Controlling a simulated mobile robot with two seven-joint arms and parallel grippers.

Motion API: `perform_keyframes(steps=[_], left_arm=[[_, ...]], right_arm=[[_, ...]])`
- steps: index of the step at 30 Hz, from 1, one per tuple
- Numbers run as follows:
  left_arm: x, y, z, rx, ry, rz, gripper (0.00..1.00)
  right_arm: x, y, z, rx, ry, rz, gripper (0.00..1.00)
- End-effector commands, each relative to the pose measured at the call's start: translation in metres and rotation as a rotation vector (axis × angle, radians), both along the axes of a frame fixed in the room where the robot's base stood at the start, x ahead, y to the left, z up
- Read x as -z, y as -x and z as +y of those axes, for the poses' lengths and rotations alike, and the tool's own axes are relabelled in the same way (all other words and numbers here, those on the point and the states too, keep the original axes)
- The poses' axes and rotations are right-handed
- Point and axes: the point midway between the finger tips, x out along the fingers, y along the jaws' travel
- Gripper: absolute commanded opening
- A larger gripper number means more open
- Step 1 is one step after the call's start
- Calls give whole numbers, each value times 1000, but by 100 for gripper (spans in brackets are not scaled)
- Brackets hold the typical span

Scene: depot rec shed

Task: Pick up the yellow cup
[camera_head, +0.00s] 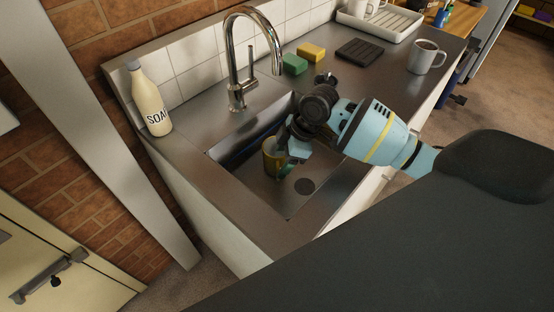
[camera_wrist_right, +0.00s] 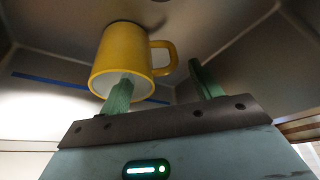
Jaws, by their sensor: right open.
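The yellow cup (camera_head: 270,158) stands in the steel sink, partly hidden by my right gripper (camera_head: 290,158). In the right wrist view the yellow cup (camera_wrist_right: 118,52) has its pale-rimmed mouth facing the camera and its handle to the right. My right gripper (camera_wrist_right: 163,88) is open. One green finger overlaps the mouth of the cup; I cannot tell whether it is inside or only in front. The other finger is out to the right, beyond the handle. My left gripper is not in view.

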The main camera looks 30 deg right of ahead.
Motion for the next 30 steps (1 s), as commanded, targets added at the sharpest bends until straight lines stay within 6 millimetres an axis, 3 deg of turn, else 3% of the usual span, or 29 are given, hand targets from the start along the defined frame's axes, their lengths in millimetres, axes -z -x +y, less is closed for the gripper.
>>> perform_keyframes(steps=[10, 19, 30], left_arm=[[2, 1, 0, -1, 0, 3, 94], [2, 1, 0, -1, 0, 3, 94], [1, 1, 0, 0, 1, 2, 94]], right_arm=[[43, -1, 12, 0, -1, 3, 64], [48, -3, 14, 0, 0, 0, 63], [48, -2, 14, 0, 0, 1, 14]])
